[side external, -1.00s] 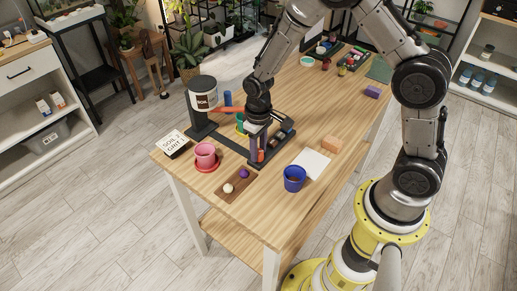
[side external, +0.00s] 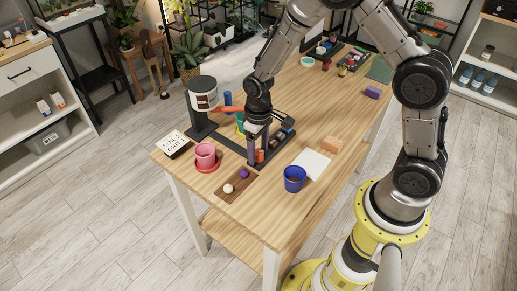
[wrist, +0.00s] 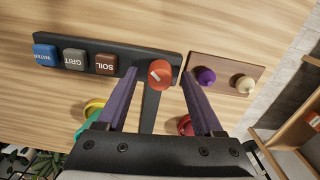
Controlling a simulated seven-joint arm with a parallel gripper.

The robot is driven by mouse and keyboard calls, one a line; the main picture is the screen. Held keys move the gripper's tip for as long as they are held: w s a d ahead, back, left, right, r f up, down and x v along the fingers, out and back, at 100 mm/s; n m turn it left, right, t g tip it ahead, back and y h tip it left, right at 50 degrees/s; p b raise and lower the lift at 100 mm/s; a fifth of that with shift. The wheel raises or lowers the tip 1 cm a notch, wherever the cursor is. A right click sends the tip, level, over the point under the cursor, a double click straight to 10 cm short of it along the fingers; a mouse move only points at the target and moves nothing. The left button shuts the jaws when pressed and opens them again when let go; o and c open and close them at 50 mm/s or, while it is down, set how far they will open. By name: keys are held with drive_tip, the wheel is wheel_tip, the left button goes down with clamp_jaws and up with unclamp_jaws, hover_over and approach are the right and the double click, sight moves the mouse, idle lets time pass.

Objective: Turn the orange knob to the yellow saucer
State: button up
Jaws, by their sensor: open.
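The orange knob (wrist: 160,76), with a short white mark on its face, sits on the dark panel in the wrist view. In the side external view the knob (side external: 260,156) shows between my fingers. My gripper (wrist: 159,73) is open, with one purple finger on each side of the knob; I cannot tell whether they touch it. In the side external view my gripper (side external: 258,152) is low over the panel. The yellow saucer (wrist: 92,106) is partly hidden, with a green pot by it. A pink pot stands on the red saucer (side external: 206,168).
The drum (side external: 203,92) stands on a dark base behind the panel. Blue, grey and brown buttons (wrist: 74,58) share the panel. A wooden tray (wrist: 223,88) holds purple and cream knobs.

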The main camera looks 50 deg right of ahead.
wheel_tip(320, 180, up, 14)
idle(0.6)
wheel_tip(320, 180, up, 7)
drive_tip(key=t, duration=0.2)
hover_over(259, 152)
drive_tip(key=s, duration=0.1)
drive_tip(key=s+d+r+t, duration=0.1)
drive_tip(key=s+r+t, duration=0.1)
drive_tip(key=s+r, duration=0.55)
drive_tip(key=s+f+m+t, duration=0.1)
drive_tip(key=s+f, duration=0.2)
drive_tip(key=s, duration=0.9)
drive_tip(key=shift+s+d+t, duration=0.2)
drive_tip(key=shift+d+t, duration=0.05)
drive_tip(key=shift+t, duration=0.05)
